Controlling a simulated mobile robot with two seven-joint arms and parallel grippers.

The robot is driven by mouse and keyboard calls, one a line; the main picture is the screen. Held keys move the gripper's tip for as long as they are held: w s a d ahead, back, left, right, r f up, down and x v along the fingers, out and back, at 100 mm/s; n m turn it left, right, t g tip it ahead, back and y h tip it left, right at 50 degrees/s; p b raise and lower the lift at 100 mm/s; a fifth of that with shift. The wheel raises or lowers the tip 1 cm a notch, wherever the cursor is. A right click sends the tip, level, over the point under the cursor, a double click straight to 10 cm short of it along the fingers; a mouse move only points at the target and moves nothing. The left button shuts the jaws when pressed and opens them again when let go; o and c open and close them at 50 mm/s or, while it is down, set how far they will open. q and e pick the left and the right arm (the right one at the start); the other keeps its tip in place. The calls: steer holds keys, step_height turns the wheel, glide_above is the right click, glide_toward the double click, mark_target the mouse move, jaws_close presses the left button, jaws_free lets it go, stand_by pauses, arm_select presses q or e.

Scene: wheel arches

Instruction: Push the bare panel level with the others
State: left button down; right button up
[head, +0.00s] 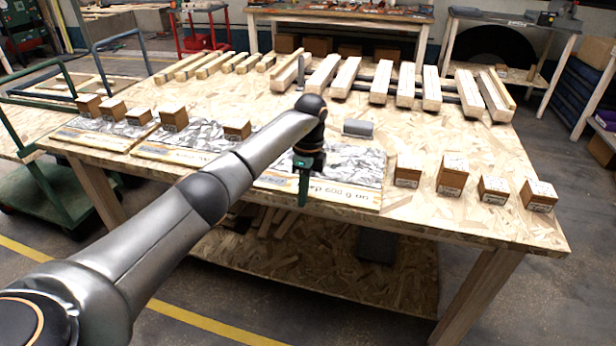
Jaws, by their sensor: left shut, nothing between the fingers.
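The bare panel (345,180) is a flat sheet with a grey-and-white mottled top and printed lettering along its front. It lies near the table's front edge, with no blocks on it. Two similar panels lie to its left: the middle panel (185,150) and the left panel (85,136), with wooden blocks on them. My left gripper (302,200) points down at the bare panel's front part, shut and empty. It hides part of the lettering. I cannot tell whether the fingertips touch the panel. My forearm hides the gap between the bare and middle panels. My right gripper is out of view.
The wooden table (470,215) has several small blocks (452,175) right of the bare panel. A grey block (357,128) sits just behind it. Several timber lengths (345,78) lie along the back. The tabletop between is mostly clear.

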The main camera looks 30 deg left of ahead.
arm_select(q)
steer(key=w+r+t+p, duration=0.1)
steer(key=w+p, duration=0.1)
steer(key=w+a+r+t+p, duration=0.1)
steer(key=w+t, duration=0.1)
steer(key=shift+w+a+r+p, duration=0.1)
steer(key=shift+a+r+p, duration=0.1)
steer(key=shift+p, duration=0.15)
steer(key=shift+s+d+r+p, duration=0.1)
steer(key=shift+s+r+p, duration=0.35)
steer(key=shift+p, duration=0.65)
steer(key=shift+s+d+r+p, duration=0.1)
steer(key=shift+s+r+p, duration=0.1)
steer(key=shift+s+p, duration=0.65)
steer(key=shift+w+p, duration=0.1)
steer(key=shift+p, duration=0.45)
steer(key=shift+s+d+f, duration=0.1)
steer(key=shift+s+d, duration=0.1)
steer(key=shift+d+f, duration=0.1)
steer(key=shift+f, duration=0.1)
steer(key=shift+s+f, duration=0.1)
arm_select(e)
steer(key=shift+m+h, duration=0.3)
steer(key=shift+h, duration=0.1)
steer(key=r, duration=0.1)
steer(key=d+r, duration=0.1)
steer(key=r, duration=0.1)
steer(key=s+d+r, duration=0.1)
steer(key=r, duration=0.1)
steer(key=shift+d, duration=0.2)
